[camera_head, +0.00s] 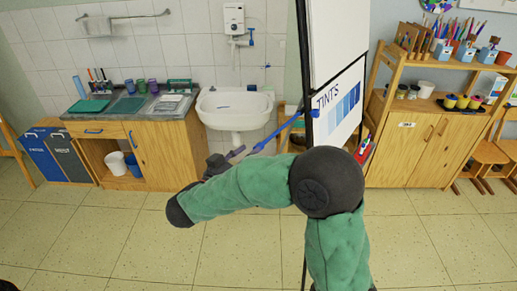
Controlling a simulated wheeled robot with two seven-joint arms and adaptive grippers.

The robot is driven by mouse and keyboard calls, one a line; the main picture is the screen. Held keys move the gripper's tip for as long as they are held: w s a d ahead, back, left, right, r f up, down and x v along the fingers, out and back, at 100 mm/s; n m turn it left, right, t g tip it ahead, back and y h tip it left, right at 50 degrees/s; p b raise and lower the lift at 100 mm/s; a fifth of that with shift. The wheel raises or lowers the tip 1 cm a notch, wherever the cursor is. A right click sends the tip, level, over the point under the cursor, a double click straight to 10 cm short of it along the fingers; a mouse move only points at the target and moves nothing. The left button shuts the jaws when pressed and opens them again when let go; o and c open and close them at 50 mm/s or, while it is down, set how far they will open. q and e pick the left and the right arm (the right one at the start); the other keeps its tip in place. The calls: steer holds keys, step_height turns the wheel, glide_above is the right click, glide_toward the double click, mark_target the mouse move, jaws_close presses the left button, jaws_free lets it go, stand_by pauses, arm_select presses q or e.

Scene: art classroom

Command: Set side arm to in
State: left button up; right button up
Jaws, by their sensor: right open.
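The flip chart board (338,105) stands at centre right, seen at a steep angle, with a sheet reading "TINTS" and blue shade bars. A blue side arm (284,130) sticks out from the board's left edge, sloping down to the left. My right arm comes up from the bottom and bends left. Its gripper (237,154) is open and empty, near the side arm's outer end. I cannot tell whether they touch. My own arm hides the lower part of the stand.
A white sink (235,106) hangs on the tiled wall behind. A wooden shelf cabinet (408,150) with art supplies stands at right. The floor at lower left is clear.

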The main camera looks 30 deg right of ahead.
steer(key=shift+x, duration=2.55)
jaws_close()
